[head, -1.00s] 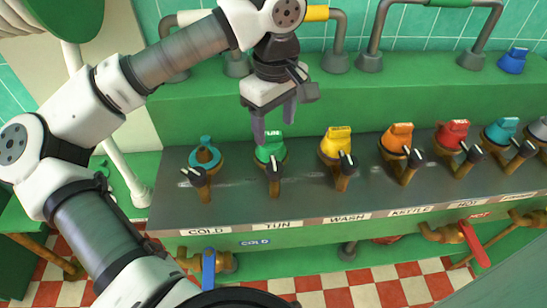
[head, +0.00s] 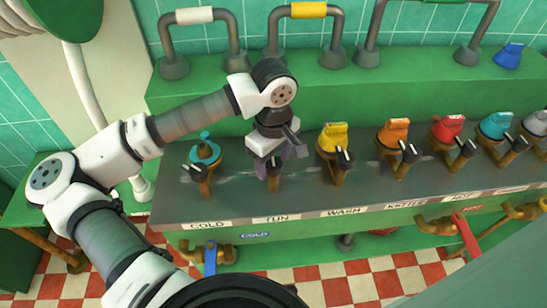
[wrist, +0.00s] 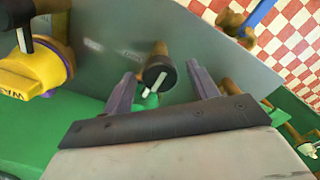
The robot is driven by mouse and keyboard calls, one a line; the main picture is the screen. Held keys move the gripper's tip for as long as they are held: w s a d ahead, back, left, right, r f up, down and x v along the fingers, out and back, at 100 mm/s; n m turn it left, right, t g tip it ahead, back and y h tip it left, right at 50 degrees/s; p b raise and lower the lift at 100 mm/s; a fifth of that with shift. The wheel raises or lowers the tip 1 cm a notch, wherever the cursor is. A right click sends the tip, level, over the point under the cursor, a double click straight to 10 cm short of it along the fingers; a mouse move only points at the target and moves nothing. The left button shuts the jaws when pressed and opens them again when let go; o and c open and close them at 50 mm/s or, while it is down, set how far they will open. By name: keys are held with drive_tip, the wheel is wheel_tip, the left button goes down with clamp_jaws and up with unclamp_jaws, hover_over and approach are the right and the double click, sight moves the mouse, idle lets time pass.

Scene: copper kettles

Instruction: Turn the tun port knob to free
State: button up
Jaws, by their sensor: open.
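The tun port knob (wrist: 159,76) is a round black knob with a white pointer line, on a brown metal spout. In the wrist view it shows between my two fingers, with a gap on each side. Its pointer line slants. In the head view my gripper (head: 276,171) is down at the tun port, above the TUN label (head: 277,218), and hides most of the knob. The gripper is open, with its purple-grey fingers on either side of the knob.
The cold port (head: 204,160) with its teal cap stands close on the left. The wash port (head: 333,142) with its yellow cap stands close on the right. Several more capped ports continue rightward along the grey panel. Bent pipes (head: 305,11) rise from the green ledge behind.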

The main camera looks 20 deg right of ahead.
drive_tip(key=c, duration=1)
drive_tip(key=shift+f+b, duration=0.15)
drive_tip(key=shift+b, duration=0.35)
drive_tip(key=shift+f+n+b, duration=0.15)
drive_tip(key=shift+n+b, duration=0.55)
drive_tip(key=shift+b, duration=0.25)
drive_tip(key=n+b, duration=0.2)
drive_tip(key=b, duration=0.1)
drive_tip(key=shift+b, duration=0.4)
drive_tip(key=n+b, duration=0.3)
drive_tip(key=b, duration=0.1)
drive_tip(key=shift+n, duration=0.3)
drive_tip(key=shift+r+n+b, duration=0.25)
drive_tip(key=shift+n+b, duration=0.9)
drive_tip(key=shift+n, duration=0.25)
